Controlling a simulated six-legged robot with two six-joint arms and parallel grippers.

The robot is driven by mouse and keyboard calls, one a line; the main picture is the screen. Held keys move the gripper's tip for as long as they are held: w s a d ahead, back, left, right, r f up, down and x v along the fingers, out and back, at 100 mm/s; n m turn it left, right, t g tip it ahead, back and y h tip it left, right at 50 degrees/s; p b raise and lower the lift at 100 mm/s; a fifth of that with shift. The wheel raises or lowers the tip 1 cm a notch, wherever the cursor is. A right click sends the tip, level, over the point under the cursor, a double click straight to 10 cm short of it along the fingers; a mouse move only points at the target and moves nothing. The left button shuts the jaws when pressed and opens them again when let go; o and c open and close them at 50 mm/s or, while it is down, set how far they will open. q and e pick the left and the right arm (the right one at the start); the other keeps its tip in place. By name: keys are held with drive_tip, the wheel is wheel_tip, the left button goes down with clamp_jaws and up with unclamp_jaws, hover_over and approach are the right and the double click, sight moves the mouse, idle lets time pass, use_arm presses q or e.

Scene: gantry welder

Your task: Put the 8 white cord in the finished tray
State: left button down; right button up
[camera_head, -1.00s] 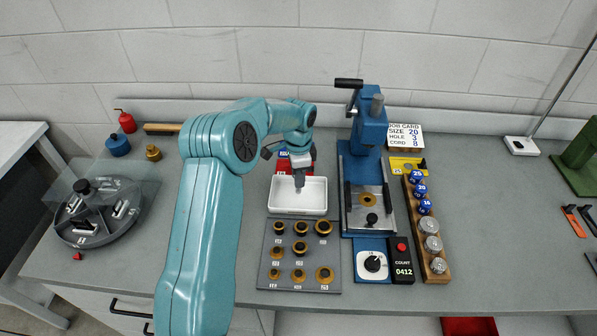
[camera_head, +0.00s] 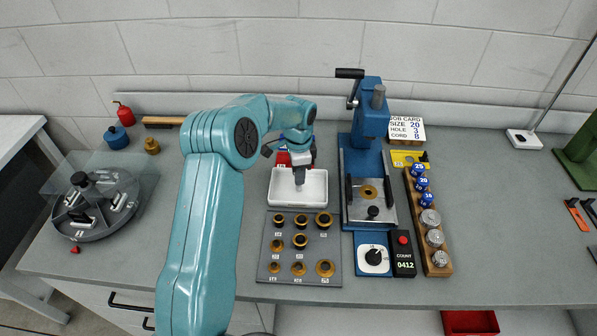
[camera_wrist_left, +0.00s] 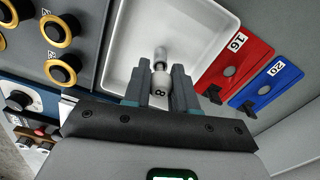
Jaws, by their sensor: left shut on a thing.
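My left gripper (camera_head: 300,180) is over the white finished tray (camera_head: 285,201). It is shut on a small white cord piece marked 8, and the left wrist view shows this white cord (camera_wrist_left: 159,82) between the two fingers (camera_wrist_left: 160,88). The cord is over the inside of the tray (camera_wrist_left: 120,58). I cannot tell whether it touches the tray floor. My right gripper is not in view.
A grey board with several gold-rimmed rings (camera_head: 287,278) lies in front of the tray. A blue press (camera_head: 369,140) stands close on its right. Red (camera_wrist_left: 238,58) and blue (camera_wrist_left: 270,87) plates lie beside the tray. A round grey carousel (camera_head: 100,222) stands at the left.

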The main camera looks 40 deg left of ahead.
use_arm(q)
drive_tip(key=shift+f, duration=0.25)
drive_tip(key=c, duration=0.8)
unclamp_jaws()
wheel_tip(320, 180, up, 16)
drive_tip(key=shift+r+b, duration=0.2)
drive_tip(key=shift+b, duration=0.35)
